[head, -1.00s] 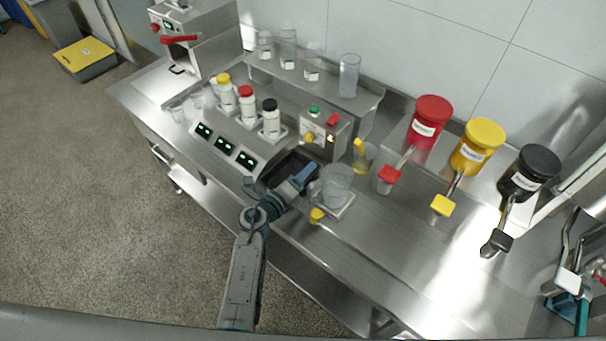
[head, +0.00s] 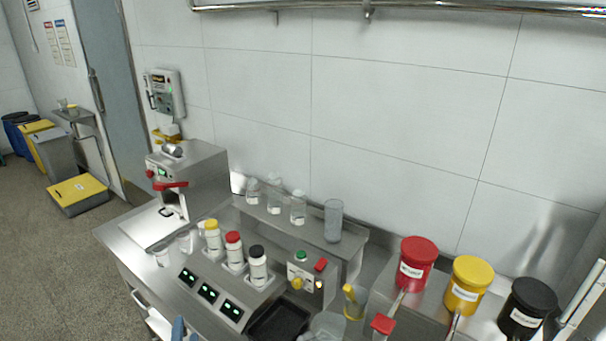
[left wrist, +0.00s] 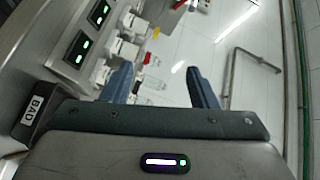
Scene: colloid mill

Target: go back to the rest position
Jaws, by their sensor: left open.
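My left gripper (head: 180,330) shows only as blue fingertips at the bottom edge of the head view, in front of the steel bench's front edge. In the left wrist view my left gripper (left wrist: 162,82) has its two blue fingers wide apart, with nothing held between them. Bottles and scales on the bench lie beyond the fingers. My right gripper is not in view.
The steel bench (head: 125,230) holds capped bottles (head: 233,250), a black tray (head: 278,322), a control box (head: 306,277) and red, yellow and black canisters (head: 467,283). A machine (head: 187,178) stands at its left end. Floor (head: 60,260) left of the bench is clear.

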